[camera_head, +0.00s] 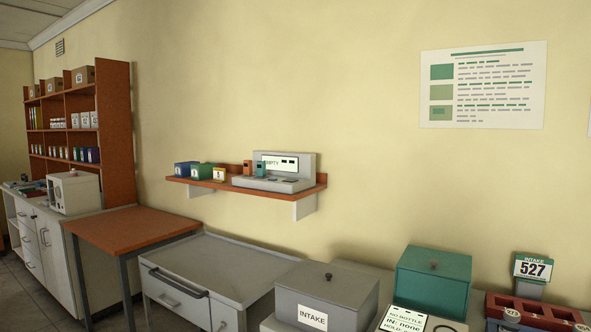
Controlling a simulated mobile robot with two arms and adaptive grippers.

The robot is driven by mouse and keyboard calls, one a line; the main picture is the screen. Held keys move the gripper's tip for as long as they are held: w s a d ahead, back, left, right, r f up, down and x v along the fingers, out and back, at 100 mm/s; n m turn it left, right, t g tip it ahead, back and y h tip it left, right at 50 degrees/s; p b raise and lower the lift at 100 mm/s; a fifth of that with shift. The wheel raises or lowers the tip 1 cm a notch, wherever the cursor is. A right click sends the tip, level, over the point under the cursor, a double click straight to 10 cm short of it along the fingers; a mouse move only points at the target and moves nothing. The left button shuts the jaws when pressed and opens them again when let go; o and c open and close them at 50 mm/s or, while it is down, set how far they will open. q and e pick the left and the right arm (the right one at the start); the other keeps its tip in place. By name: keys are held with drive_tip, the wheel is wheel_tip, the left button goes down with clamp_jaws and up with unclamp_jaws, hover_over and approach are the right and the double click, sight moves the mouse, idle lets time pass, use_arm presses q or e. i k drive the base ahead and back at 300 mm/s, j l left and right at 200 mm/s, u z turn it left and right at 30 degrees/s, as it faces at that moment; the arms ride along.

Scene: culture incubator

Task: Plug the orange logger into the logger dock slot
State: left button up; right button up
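A grey dock (277,184) with a white sign on its back panel stands at the right end of a brown wall shelf (222,186). The sign is partly covered, and its visible letters seem to read "EMPTY". A small orange block (247,167), which looks like the orange logger, stands upright at the dock's left end. A small teal block (260,169) stands just right of it. The slots are too small to make out, so I cannot tell whether either block sits in one. Neither of my grippers is in view.
Blue (184,169), green (202,171) and yellow-and-white (219,174) items stand left of the dock. Below are an orange-topped table (130,229) and a grey cabinet (215,262) with a clear top. A grey "INTAKE" box (325,290) and teal box (434,281) stand at front right.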

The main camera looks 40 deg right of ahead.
sight(247, 164)
drive_tip(key=z, duration=1.15)
